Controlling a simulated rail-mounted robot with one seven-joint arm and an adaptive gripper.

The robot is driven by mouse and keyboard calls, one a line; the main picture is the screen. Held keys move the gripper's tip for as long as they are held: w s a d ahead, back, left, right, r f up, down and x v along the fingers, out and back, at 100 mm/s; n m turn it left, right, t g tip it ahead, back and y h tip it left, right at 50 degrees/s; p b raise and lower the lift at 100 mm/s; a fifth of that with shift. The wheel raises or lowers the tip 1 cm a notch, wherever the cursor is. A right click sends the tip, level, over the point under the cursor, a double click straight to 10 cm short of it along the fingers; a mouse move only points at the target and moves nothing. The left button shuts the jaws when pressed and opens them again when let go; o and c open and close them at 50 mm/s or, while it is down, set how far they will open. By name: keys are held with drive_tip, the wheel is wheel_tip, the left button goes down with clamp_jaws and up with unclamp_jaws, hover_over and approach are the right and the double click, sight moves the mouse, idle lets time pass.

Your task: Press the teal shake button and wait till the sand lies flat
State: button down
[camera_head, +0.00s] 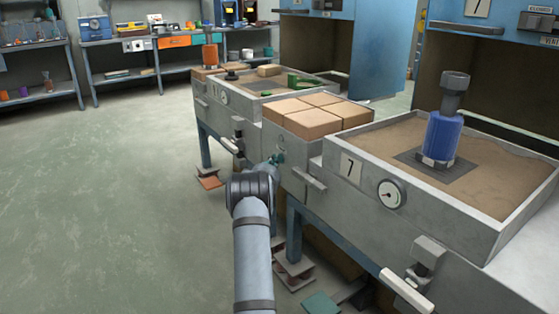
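A small teal part (278,158), perhaps the shake button, shows on the side of the grey bench by the middle section. My gripper (268,172) is at the end of my arm, right beside it or touching it; I cannot tell which. My wrist hides most of the gripper, and its fingers are not clear. The sand (400,140) fills the right-hand box marked 7, around a dark square plate (438,165) bearing a blue cylinder (443,135). Its surface looks slightly uneven toward the back right. More sand (254,88) lies in the far left box.
Several tan blocks (315,115) sit between the boxes. A gauge (391,193) and white-handled levers (406,291) stick out from the bench front. Blue cabinets (385,45) stand behind. Shelves (130,72) line the back. Scraps (320,304) lie under the bench. The left floor is clear.

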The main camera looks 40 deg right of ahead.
drive_tip(key=shift+d, duration=0.25)
idle(0.3)
drive_tip(key=shift+a, duration=0.15)
drive_tip(key=shift+a+b, duration=0.35)
drive_tip(key=shift+a, duration=0.35)
drive_tip(key=a, duration=0.3)
drive_tip(key=a+b, duration=0.1)
drive_tip(key=a, duration=0.1)
drive_tip(key=shift+w, duration=0.35)
drive_tip(key=shift+d, duration=0.1)
idle(0.3)
